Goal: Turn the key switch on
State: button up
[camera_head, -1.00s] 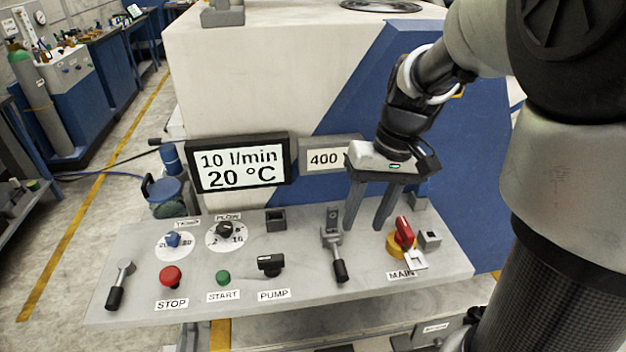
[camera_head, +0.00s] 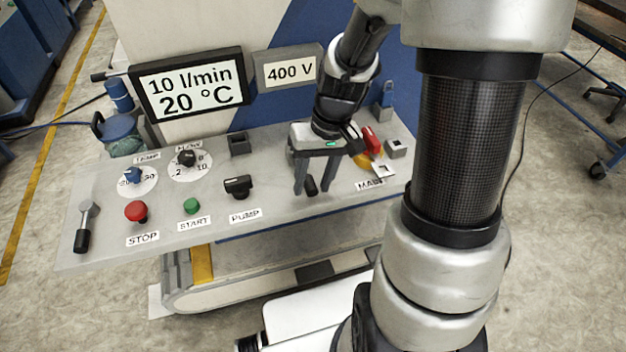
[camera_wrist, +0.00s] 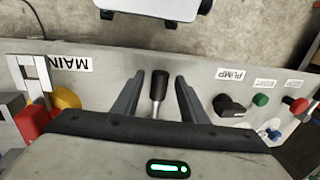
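No label naming a key switch is readable on the grey control panel (camera_head: 215,215). A lever with a black grip (camera_head: 311,185) and metal shaft stands between the fingers of my gripper (camera_head: 313,190); the grip also shows in the wrist view (camera_wrist: 160,84). My gripper (camera_wrist: 158,95) is open, its two fingers apart on either side of the lever, with gaps visible on both sides. A red rotary handle (camera_head: 371,139) on a yellow base, with a metal hasp, sits right of it by the MAIN label. A black PUMP switch (camera_head: 237,187) is to the left.
Left on the panel are a green START button (camera_head: 191,205), a red STOP button (camera_head: 136,211), TEMP and FLOW dials and another lever (camera_head: 84,228). A display (camera_head: 187,85) stands behind. Small grey blocks flank the MAIN handle.

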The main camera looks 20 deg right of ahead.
grip_shut()
jog(key=shift+d, duration=0.15)
jog(key=shift+w+d+n, duration=0.25)
jog(key=shift+d+n, duration=0.9)
jog(key=shift+n, duration=0.15)
jog(key=shift+w+d+r+n+g, duration=0.1)
jog(key=shift+w+d+n+g, duration=0.2)
jog(key=shift+d+n, duration=0.45)
jog(key=shift+w+d+n+g, duration=0.25)
jog(key=shift+d+n, duration=0.35)
jog(key=shift+n, duration=0.15)
jog(key=shift+w+d+n+g+h+p, duration=0.15)
jog(key=shift+w+d+n+p, duration=0.25)
jog(key=shift+w+d+n, duration=0.3)
jog(key=shift+w+d+n+g+h+p, duration=0.15)
jog(key=shift+w+d+n+p, duration=0.2)
jog(key=shift+d+n, duration=0.4)
jog(key=shift+w+d+n+p, duration=0.35)
jog(key=shift+w+n, duration=0.3)
jog(key=shift+n, duration=0.25)
jog(key=shift+w+d+n+p, duration=0.25)
jog(key=shift+w+d+n, duration=0.1)
jog(key=shift+w+n, duration=0.4)
jog(key=shift+d+h, duration=0.1)
jog(key=shift+h, duration=0.2)
